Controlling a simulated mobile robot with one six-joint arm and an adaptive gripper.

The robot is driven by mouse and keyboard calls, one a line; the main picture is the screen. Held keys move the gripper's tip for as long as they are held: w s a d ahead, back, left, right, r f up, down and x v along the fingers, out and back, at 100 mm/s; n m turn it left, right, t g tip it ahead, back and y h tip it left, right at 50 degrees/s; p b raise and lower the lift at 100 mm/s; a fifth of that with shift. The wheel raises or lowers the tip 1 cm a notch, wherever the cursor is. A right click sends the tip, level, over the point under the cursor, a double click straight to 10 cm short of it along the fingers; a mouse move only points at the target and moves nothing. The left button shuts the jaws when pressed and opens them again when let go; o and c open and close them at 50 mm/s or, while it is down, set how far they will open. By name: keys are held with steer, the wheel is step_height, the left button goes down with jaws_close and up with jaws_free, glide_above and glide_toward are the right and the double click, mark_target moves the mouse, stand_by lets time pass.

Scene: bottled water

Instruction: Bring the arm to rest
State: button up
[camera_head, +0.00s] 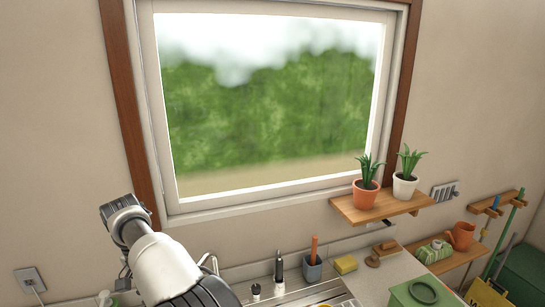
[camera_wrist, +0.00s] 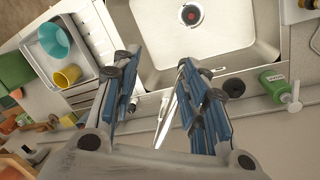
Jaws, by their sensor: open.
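My arm (camera_head: 165,262) rises at the lower left of the head view, in front of the wall and beside the window. My gripper (camera_wrist: 155,85) shows in the wrist view with its two blue-padded fingers spread apart. It is open and nothing is between the fingers. Below it in that view are the sink (camera_wrist: 225,55) and a slim metal faucet (camera_wrist: 180,85), seen through and beside the gap. The fingertips are not visible in the head view.
A soap bottle (camera_wrist: 272,82) stands right of the fingers; a tray (camera_wrist: 45,50) with cups lies left. A shelf (camera_head: 382,207) holds two potted plants, and a yellow sponge (camera_head: 346,265) lies on the counter. The wall area above my arm is free.

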steer(key=w+d+r+b, duration=0.2)
steer(key=w+d, duration=0.3)
steer(key=s+d+r+n+t+y+b, duration=0.1)
steer(key=s+d+r+b, duration=0.15)
steer(key=d, duration=0.45)
steer(key=s+d+r+b, duration=0.2)
steer(key=d+b, duration=0.2)
steer(key=d, duration=0.3)
steer(key=s+d+r+n+t+y+b, duration=0.1)
steer(key=s+d+r+b, duration=0.15)
steer(key=d, duration=0.55)
steer(key=s+d+f+t+b, duration=0.1)
steer(key=s+d+f+b, duration=0.4)
steer(key=s, duration=0.6)
steer(key=s+d+f+n+t+b, duration=0.1)
steer(key=s+d+f+t+b, duration=0.1)
steer(key=s+d+f+b, duration=0.3)
steer(key=s+d+f, duration=0.4)
steer(key=s+f, duration=0.2)
steer(key=shift+d+f, duration=0.25)
steer(key=shift+d, duration=0.15)
steer(key=shift+c, duration=0.2)
